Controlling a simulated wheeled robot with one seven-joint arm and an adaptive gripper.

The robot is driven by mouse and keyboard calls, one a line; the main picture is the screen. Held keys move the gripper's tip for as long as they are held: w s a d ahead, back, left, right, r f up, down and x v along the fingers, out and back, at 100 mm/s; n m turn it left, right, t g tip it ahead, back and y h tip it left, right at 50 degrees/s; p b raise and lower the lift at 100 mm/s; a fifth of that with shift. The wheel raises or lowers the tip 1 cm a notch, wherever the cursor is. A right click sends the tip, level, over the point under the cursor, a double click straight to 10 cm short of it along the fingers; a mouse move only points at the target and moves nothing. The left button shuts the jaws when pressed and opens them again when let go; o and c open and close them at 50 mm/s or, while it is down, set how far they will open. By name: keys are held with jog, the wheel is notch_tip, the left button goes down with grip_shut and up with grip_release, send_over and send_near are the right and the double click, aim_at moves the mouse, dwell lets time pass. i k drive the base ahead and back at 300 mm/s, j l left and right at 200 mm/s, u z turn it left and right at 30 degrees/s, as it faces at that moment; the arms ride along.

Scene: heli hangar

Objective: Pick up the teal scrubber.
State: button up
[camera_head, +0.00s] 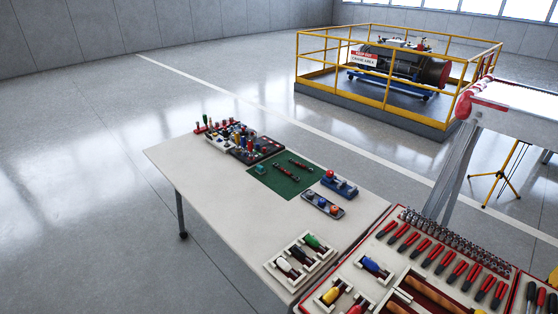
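A small teal object (260,169), which looks like the scrubber, sits at the left edge of a green mat (284,186) on the long pale table (205,172). It is too small in the picture to make out its details. Dark and red tools (286,172) lie on the mat to its right, apart from it. My gripper is not in view.
Racks of small tools (243,142) crowd the table's far end. A blue tool (339,185) and a grey tray (322,205) stand right of the mat. Red-handled pliers (432,254) fill the near right. The table's left side is bare. A yellow railing (350,84) encloses machinery behind.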

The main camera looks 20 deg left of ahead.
aim_at(260, 170)
jog(key=i+j+z, duration=0.1)
jog(key=j, duration=0.5)
jog(key=i+j, duration=0.25)
jog(key=j, duration=0.4)
jog(key=i+j+z, duration=0.15)
jog(key=j, duration=0.45)
jog(key=i+j, duration=0.1)
jog(key=j, duration=0.55)
jog(key=i+j+z, duration=0.15)
jog(key=j, duration=0.45)
jog(key=i+j, duration=0.1)
jog(key=j, duration=0.55)
jog(key=z, duration=0.05)
